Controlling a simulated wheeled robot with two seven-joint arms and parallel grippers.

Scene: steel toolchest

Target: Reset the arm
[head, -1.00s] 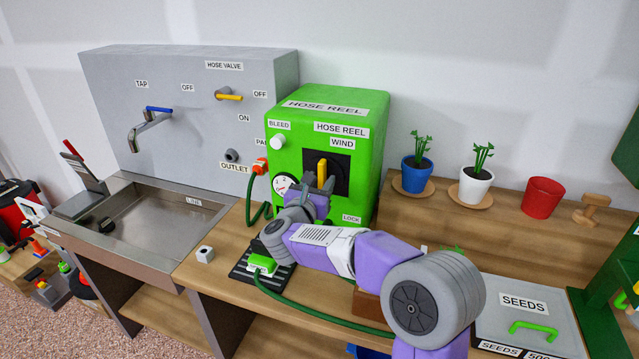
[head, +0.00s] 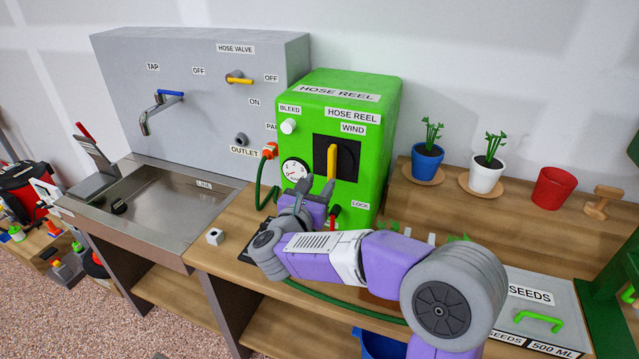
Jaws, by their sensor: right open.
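My right arm reaches in from the lower right, and its gripper (head: 318,187) points up in front of the green hose reel box (head: 308,108). The jaws are open and nothing shows between them. They are below and in front of the yellow wind handle (head: 332,162), which stands upright on its black plate. The jaws look apart from the handle. A red lever (head: 334,214) near the lock label shows just right of the gripper. My arm hides part of the box's lower front and most of a dark mat. My left gripper is not in view.
A steel sink (head: 165,205) with a tap (head: 158,110) is on the left. Blue (head: 427,162), white (head: 486,176) and red (head: 554,188) pots stand at right. A grey seeds bin (head: 555,312) is lower right.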

